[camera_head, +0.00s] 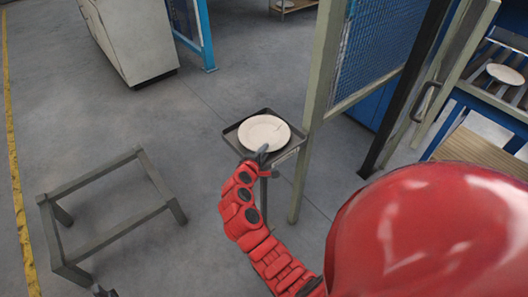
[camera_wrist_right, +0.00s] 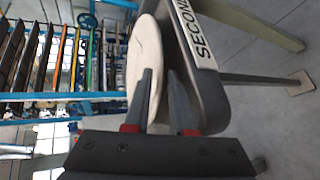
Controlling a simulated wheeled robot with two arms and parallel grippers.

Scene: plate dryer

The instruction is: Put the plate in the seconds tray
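The cream plate (camera_head: 264,132) lies face up in a dark, shallow square tray (camera_head: 232,138) on a stand. A thin dark line, like a crack, shows on the plate. In the right wrist view the plate (camera_wrist_right: 142,62) is seen nearly edge-on, and the tray's label (camera_wrist_right: 196,32) reads "SECON…", the rest cut off. My right gripper (camera_head: 263,154) is at the tray's near edge, by the plate's rim. Its fingers (camera_wrist_right: 163,88) are apart, with the plate's rim near the gap. A dark tip at the bottom left, probably my left gripper (camera_head: 103,291), barely shows.
A low grey frame (camera_head: 110,204) stands at left. A post (camera_head: 318,110) and blue mesh panel (camera_head: 380,40) rise close right of the tray. Another plate (camera_head: 505,74) lies on a rack at far right. A pale cabinet (camera_head: 135,40) stands behind.

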